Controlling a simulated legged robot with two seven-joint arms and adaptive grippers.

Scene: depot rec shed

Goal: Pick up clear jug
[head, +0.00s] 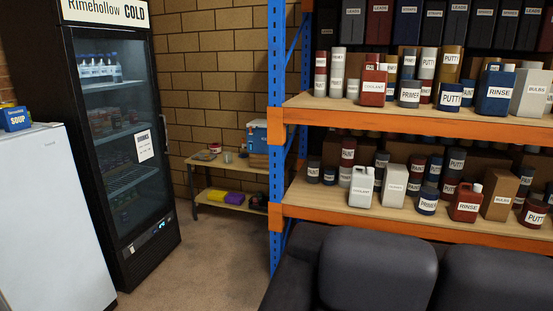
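No jug of see-through material shows. A white jug (361,187) with a small, unreadable label stands upright near the front edge of the lower rack shelf, left of a beige box; I cannot tell if its label says clear. A red jug (373,88) on the upper shelf seems to read COOLANT, and a dark red jug (466,204) on the lower shelf reads RINSE. A blue jug (495,94) on the upper shelf also reads RINSE. Neither of my grippers is in view.
A blue and orange rack holds crowded shelves of cans and boxes. A black sofa (380,268) stands in front of it. A glass-door fridge (122,150) and a white cabinet (58,225) stand left. Carpet (205,262) is free between fridge and rack; a low bench (228,165) stands behind.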

